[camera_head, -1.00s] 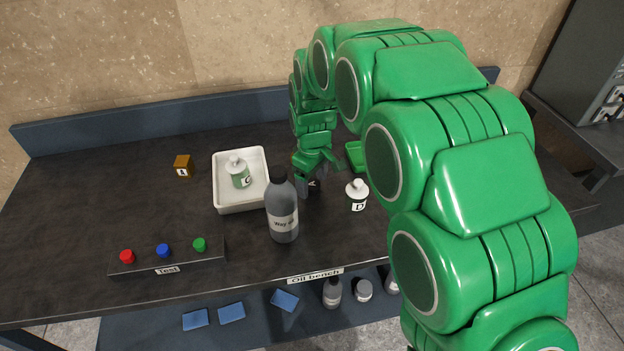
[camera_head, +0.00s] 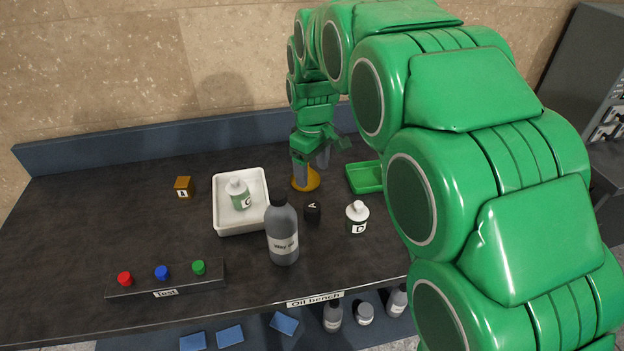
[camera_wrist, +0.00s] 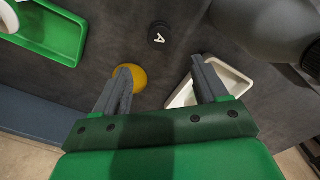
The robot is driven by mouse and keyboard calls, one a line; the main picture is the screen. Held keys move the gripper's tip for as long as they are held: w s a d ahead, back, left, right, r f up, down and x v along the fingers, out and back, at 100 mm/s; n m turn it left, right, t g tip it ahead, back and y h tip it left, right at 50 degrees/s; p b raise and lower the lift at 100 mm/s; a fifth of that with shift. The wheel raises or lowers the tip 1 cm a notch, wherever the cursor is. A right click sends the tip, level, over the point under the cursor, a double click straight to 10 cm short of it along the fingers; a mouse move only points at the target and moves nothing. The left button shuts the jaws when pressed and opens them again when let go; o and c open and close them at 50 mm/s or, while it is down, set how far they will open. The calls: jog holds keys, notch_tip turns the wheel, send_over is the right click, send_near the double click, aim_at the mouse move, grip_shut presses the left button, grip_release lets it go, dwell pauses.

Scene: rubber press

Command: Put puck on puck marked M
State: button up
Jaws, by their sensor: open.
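A black puck (camera_head: 313,213) with a white letter that reads like an A stands on the dark bench. It also shows in the wrist view (camera_wrist: 158,34), apart from my fingers. A round orange-yellow piece (camera_head: 307,181) lies behind it on the bench, partly hidden by my gripper (camera_head: 312,172). In the wrist view this orange piece (camera_wrist: 139,80) lies at the left finger, partly covered by it. My gripper (camera_wrist: 163,72) is open, with nothing held between its fingers. I cannot read any mark on the orange piece, and no letter M is readable.
A grey oil bottle (camera_head: 283,240) and a white bottle D (camera_head: 357,219) stand near the black puck. A white tray (camera_head: 228,226) holds bottle C (camera_head: 239,195). A green tray (camera_head: 364,178) is right of my gripper. An orange cube (camera_head: 183,187) and button box (camera_head: 170,284) are left.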

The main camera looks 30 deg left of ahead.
jog(key=shift+r, duration=0.35)
jog(key=shift+d, duration=0.15)
jog(key=s+d+r+m, duration=0.2)
jog(key=d+r+m, duration=0.15)
jog(key=d, duration=1.15)
jog(key=s+d+r+m, duration=0.15)
jog(key=d+m, duration=0.35)
jog(key=d, duration=0.9)
jog(key=s+d+f+m+g, duration=0.1)
jog(key=s+d+m, duration=0.7)
jog(key=s+d, duration=1.1)
jog(key=shift+s+f+g, duration=0.3)
jog(key=shift+s+g, duration=0.1)
jog(key=shift+s, duration=0.7)
